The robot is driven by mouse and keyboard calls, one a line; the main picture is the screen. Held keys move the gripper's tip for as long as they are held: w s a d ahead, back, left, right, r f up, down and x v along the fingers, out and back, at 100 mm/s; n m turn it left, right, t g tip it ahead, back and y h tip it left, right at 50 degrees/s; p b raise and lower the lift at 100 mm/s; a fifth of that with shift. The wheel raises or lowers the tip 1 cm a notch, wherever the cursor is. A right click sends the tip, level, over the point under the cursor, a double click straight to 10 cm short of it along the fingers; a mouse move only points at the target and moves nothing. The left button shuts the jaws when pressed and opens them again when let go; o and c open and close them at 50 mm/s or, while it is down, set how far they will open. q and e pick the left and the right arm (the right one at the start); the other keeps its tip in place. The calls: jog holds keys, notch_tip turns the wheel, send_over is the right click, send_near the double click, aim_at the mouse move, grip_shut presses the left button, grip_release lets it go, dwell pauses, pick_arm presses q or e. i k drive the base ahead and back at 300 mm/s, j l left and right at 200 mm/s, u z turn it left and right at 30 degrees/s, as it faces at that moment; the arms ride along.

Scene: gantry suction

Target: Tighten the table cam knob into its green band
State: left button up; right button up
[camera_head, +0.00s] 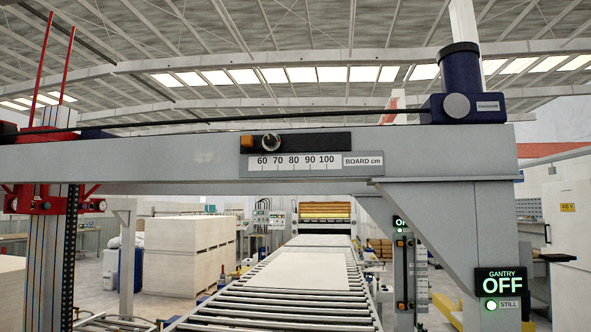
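I cannot pick out a table cam knob or a green band for certain. A small round knob (271,142) sits on a dark rail on the gantry beam (180,160), beside an orange block (247,142) and above a BOARD cm scale (312,163). No green band shows around it. A dark upright strip with pale markings (404,270) stands below the beam at the right; its details are too small to read. Neither of my grippers is in view.
A roller conveyor (270,310) runs away under the beam, with pale boards (310,270) on it. A sign (502,282) on the right post reads GANTRY OFF, with STILL below. Board stacks (185,255) stand left. A red carriage (40,198) is on the left post.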

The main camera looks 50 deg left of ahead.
aim_at(268, 139)
jog(key=u, duration=1.75)
jog(key=z, duration=0.25)
